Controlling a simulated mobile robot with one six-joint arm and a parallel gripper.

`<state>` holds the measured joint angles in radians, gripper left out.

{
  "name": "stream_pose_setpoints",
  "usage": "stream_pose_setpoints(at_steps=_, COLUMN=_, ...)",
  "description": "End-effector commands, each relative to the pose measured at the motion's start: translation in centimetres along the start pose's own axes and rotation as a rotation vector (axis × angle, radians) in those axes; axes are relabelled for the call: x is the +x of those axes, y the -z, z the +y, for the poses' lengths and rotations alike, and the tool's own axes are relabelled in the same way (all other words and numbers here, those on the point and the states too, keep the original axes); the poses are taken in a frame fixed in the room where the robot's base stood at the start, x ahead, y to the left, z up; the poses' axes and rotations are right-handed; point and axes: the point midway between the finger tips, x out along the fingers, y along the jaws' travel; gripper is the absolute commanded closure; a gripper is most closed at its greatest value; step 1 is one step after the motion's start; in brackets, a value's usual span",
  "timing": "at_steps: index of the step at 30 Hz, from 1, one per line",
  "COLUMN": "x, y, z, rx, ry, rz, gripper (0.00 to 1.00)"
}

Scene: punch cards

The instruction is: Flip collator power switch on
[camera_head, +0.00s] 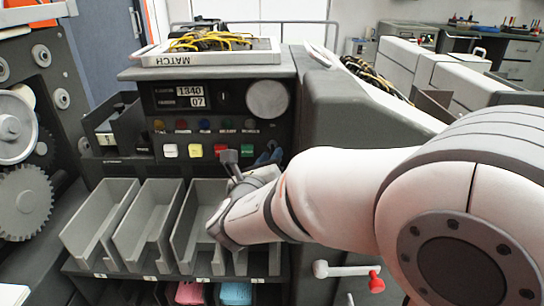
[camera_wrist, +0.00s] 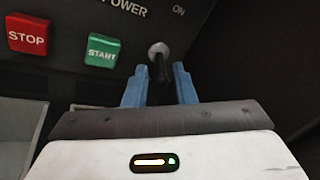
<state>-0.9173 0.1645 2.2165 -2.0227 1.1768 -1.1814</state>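The power switch (camera_wrist: 158,52) shows in the wrist view as a round silver collar with a dark lever pointing toward me, below the word POWER and left of the word ON. My gripper (camera_wrist: 160,85) has its two blue fingers apart, one on each side of the lever, with a gap on both sides. I cannot tell whether a finger touches it. In the head view my gripper (camera_head: 269,155) is at the right end of the collator's control panel (camera_head: 180,122), and the switch is too small or hidden to make out there.
The green START button (camera_wrist: 101,50) and red STOP button (camera_wrist: 27,34) sit left of the switch. Grey card bins (camera_head: 100,215) stand below the panel. A MATCH tray (camera_head: 215,57) with yellow cables lies on top. A dark wall (camera_wrist: 260,60) rises right of the fingers.

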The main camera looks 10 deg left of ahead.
Motion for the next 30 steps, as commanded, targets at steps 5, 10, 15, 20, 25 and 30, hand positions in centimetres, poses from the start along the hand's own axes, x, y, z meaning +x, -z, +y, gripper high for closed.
stream_pose_setpoints(at_steps=5, x=0.5, y=0.0, z=-0.1, rx=0.000, ry=0.001, rz=0.000, gripper=0.76)
stream_pose_setpoints(at_steps=10, x=0.5, y=0.0, z=-0.1, rx=0.000, ry=0.001, rz=0.000, gripper=0.77)
stream_pose_setpoints(at_steps=15, x=0.5, y=0.0, z=-0.1, rx=0.000, ry=0.001, rz=0.000, gripper=0.91)
stream_pose_setpoints(at_steps=20, x=0.5, y=0.0, z=-0.1, rx=0.000, ry=0.001, rz=0.001, gripper=1.00)
stream_pose_setpoints(at_steps=25, x=0.6, y=-0.2, z=0.2, rx=-0.001, ry=0.001, rz=0.002, gripper=1.00)
stream_pose_setpoints(at_steps=30, x=0.6, y=0.0, z=-0.1, rx=-0.002, ry=-0.002, rz=0.005, gripper=1.00)
